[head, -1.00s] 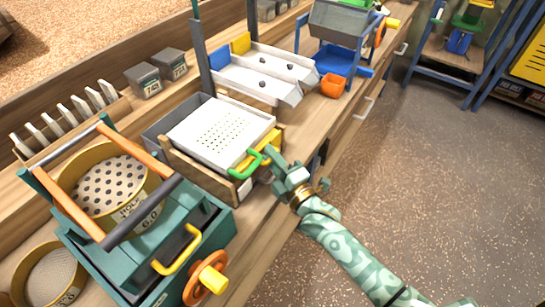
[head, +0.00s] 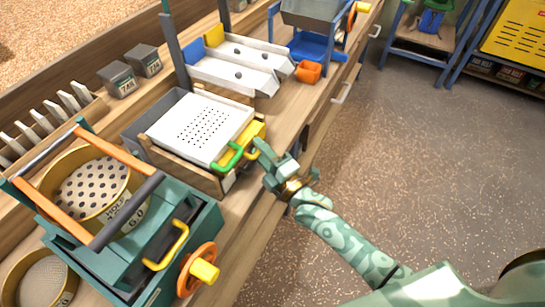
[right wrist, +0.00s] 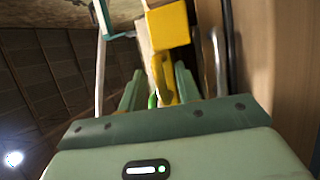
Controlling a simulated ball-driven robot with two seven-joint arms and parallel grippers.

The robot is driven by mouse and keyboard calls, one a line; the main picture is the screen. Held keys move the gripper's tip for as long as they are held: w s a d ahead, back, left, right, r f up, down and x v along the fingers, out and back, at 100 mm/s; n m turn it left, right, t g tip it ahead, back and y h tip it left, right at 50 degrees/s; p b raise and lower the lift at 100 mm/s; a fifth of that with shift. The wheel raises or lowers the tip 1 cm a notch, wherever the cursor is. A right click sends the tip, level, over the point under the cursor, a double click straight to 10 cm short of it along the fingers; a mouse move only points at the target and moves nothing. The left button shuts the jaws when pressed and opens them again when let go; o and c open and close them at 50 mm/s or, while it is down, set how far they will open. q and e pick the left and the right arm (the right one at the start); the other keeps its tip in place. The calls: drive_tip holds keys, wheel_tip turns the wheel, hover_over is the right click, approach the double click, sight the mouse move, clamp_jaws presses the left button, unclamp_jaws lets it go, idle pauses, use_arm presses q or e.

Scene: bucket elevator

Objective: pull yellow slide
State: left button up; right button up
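The yellow slide (head: 256,133) sticks out of the front of the wooden sieve box, below the white perforated tray (head: 203,127). The tray's green handle (head: 229,158) is just left of the slide. My right gripper (head: 272,157) is just in front of the slide, to the right of the green handle. In the right wrist view the yellow block (right wrist: 167,25) and its yellow handle (right wrist: 164,80) show ahead. The handle appears between the two fingers, nearer the right one. The fingers are apart; contact is not clear. My left gripper is not in view.
A teal sieve machine (head: 130,240) with an orange frame and yellow crank stands at the lower left of the bench. White chutes (head: 235,65) and an orange bin (head: 308,71) are behind the box. The floor (head: 440,160) to the right is open.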

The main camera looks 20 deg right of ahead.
drive_tip(key=p+v, duration=0.1)
drive_tip(key=v, duration=1.5)
drive_tip(key=shift+p, duration=0.3)
drive_tip(key=s+d+f+m+g+h, duration=0.2)
drive_tip(key=s+f+m+g, duration=0.15)
drive_tip(key=f, duration=0.55)
drive_tip(key=s+d+f+m+g+h, duration=0.25)
drive_tip(key=s+f+m, duration=0.25)
drive_tip(key=f, duration=0.5)
drive_tip(key=s+d+f+m+g+h, duration=0.1)
drive_tip(key=s+d+f+m+g, duration=0.3)
drive_tip(key=f, duration=0.5)
drive_tip(key=s+f+m+g+h, duration=0.1)
drive_tip(key=s+f+g, duration=0.3)
drive_tip(key=s, duration=0.8)
drive_tip(key=s+f+m+g+h, duration=0.1)
drive_tip(key=s+f+m+g, duration=0.3)
drive_tip(key=s, duration=0.8)
wheel_tip(320, 180, down, 2)
drive_tip(key=shift+a+f, duration=0.25)
